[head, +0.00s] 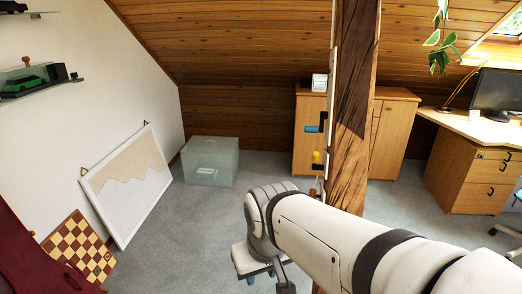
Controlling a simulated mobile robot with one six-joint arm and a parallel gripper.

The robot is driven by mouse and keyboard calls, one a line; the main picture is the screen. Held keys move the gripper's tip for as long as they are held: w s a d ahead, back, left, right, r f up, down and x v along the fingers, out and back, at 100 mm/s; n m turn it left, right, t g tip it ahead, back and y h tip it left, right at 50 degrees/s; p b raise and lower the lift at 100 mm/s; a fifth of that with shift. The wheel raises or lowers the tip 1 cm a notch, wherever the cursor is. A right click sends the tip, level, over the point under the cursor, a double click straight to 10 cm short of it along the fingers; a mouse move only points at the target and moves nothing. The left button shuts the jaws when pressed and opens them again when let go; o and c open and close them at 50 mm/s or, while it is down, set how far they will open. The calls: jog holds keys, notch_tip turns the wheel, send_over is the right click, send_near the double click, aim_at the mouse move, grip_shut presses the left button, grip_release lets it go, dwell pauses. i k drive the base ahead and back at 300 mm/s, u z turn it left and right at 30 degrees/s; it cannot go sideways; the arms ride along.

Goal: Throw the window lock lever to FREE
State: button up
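A dark-grained timber post (352,110) stands upright right of the middle. On its left side are a blue handle (312,129) on a black mount and, below it, a yellow knob (316,157) on a dark mount. I cannot tell which of these is the window lock lever, and no FREE marking is readable. Part of a skylight window (507,27) shows at the top right. My white arm reaches in from the lower right, in front of the post's foot.
Wooden cabinets (397,130) stand behind the post, and a desk (470,126) with a monitor is at right. A translucent box (211,162) sits on the carpet. A framed board (128,187) and a chessboard (78,250) lean at left. Carpet between them is clear.

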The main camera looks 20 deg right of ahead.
aim_at(315, 155)
jog(key=z, duration=0.05)
jog(key=i, duration=0.9)
jog(key=u, duration=0.05)
